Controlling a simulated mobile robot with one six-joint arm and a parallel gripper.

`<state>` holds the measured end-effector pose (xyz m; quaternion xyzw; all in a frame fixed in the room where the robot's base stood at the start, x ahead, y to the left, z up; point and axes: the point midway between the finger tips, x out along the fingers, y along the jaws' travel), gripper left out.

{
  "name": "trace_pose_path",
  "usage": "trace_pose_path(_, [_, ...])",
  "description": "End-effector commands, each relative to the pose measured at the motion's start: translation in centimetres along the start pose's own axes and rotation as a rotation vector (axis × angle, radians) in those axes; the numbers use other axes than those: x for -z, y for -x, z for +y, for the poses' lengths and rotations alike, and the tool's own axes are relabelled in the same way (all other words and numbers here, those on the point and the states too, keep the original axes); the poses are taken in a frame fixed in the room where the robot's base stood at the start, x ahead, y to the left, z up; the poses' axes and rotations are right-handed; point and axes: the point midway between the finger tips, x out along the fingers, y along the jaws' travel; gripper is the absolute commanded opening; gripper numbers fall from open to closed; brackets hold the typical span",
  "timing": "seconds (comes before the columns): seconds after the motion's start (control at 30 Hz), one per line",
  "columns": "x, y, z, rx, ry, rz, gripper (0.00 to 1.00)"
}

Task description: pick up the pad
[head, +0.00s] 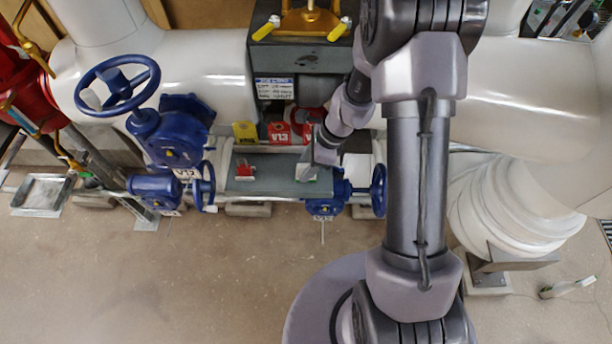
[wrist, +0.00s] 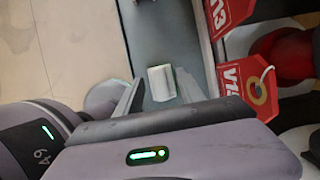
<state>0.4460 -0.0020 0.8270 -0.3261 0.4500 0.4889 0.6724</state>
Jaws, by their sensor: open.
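A small pale pad (wrist: 161,83) lies on a narrow grey shelf (wrist: 155,30) in the wrist view. It sits between the two fingers of my gripper (wrist: 158,76), which are apart, with a gap visible on each side. In the head view my gripper (head: 314,163) is low over the right part of the grey shelf (head: 272,180). The pad (head: 306,173) shows there as a pale patch with a greenish edge, partly hidden by my gripper. I cannot tell how far the fingertips are above the shelf.
A small red object (head: 245,170) stands on the shelf to the left. Red tags (wrist: 243,82) and a yellow tag (head: 245,132) hang behind it. Blue valves (head: 170,130) flank the shelf, with a blue handwheel (head: 378,190) close right. White pipes run behind. The floor in front is clear.

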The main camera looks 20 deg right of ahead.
Motion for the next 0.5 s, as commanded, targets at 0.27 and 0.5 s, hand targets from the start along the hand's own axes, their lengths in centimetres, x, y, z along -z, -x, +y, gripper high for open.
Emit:
trace_pose_path(0.27, [-0.02,-0.55,-0.04,0.001,0.0,0.0,0.36])
trace_pose_path(0.5, [-0.03,-0.53,-0.03,0.001,0.0,0.0,0.0])
